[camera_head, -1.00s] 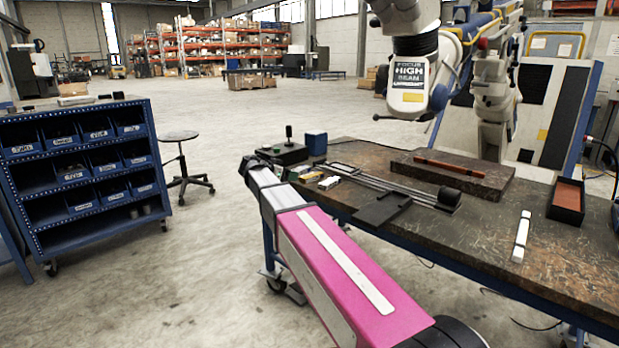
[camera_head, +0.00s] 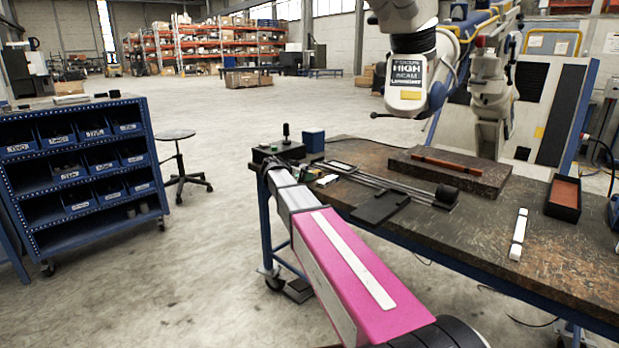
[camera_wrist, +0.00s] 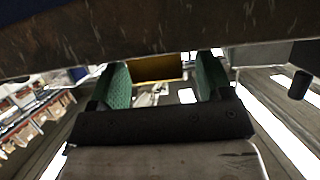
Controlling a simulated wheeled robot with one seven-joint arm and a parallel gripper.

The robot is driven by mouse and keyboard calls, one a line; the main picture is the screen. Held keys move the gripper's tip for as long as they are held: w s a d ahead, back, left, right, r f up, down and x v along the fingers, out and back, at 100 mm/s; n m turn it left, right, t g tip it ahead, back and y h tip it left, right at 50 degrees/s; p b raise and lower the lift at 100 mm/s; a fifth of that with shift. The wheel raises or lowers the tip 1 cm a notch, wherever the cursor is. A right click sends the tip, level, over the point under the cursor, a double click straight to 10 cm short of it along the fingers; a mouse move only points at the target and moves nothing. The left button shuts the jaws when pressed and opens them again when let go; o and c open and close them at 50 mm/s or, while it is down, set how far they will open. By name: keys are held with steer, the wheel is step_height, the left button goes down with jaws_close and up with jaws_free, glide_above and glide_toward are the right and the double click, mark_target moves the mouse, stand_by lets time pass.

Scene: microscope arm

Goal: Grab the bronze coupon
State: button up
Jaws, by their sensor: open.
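My gripper (camera_wrist: 158,80) is open in the wrist view, with a green pad on each finger. A golden-brown flat block (camera_wrist: 157,68), which looks like the bronze coupon, shows between the fingertips, just below a dark scratched slab edge (camera_wrist: 150,25). I cannot tell whether either pad touches it. In the head view my arm reaches to the left end of the workbench (camera_head: 470,235); the fingers and that block are hidden or too small there. A reddish-brown bar (camera_head: 446,163) lies on a stone block (camera_head: 480,176) further right.
On the bench are a joystick box (camera_head: 280,150), a blue cube (camera_head: 314,140), a black plate with rods (camera_head: 381,207), a white bar (camera_head: 518,234) and a dark tray (camera_head: 563,199). The microscope head (camera_head: 408,85) hangs above. Floor on the left is open towards a blue bin cart (camera_head: 88,175).

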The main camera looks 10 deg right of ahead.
steer(key=shift+w+d+f, duration=0.2)
steer(key=shift+w+d, duration=0.05)
steer(key=shift+d, duration=0.1)
steer(key=c, duration=1.2)
steer(key=shift+c, duration=0.2)
steer(key=shift+r, duration=0.15)
